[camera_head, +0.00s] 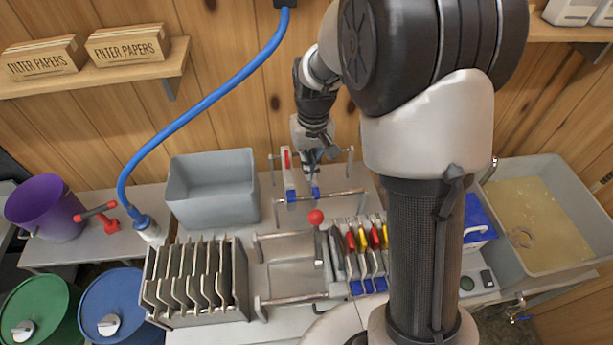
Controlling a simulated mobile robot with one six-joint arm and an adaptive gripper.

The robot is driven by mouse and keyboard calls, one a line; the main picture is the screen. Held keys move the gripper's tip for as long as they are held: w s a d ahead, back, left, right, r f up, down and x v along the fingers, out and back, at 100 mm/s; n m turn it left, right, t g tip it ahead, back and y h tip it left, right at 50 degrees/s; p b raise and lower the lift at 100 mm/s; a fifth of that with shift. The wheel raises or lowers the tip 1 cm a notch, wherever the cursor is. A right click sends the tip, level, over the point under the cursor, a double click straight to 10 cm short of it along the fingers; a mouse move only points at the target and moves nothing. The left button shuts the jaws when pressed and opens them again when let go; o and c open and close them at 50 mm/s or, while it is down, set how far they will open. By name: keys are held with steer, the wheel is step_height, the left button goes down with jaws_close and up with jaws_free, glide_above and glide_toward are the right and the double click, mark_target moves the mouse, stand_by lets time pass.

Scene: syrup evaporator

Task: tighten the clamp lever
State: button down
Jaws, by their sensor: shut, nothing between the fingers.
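The clamp lever (319,247) stands roughly upright in the middle of the bench, with a red ball knob (316,217) on top. It is beside a row of press plates with red and yellow handles (363,240). My gripper (312,176) points down behind the lever, farther back on the bench, near a rack with blue-footed upright pieces (290,180). It is shut and appears empty, apart from the knob. The lower end of the lever is hard to see, and my arm covers part of the bench to its right.
A rack of grey plates (195,277) stands front left. A grey bin (212,190) is behind it. A blue hose (205,95) crosses the left side. A vat of amber liquid (540,215) is at right. Metal rails (283,236) run left of the lever.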

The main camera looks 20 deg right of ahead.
steer(key=shift+f, duration=0.2)
steer(key=s+f+b, duration=0.1)
steer(key=s+f, duration=0.2)
steer(key=f, duration=0.5)
steer(key=shift+s+a+f, duration=0.2)
steer(key=shift+s+f, duration=0.05)
steer(key=shift+f, duration=0.05)
steer(key=shift+s, duration=0.1)
steer(key=shift+b, duration=0.45)
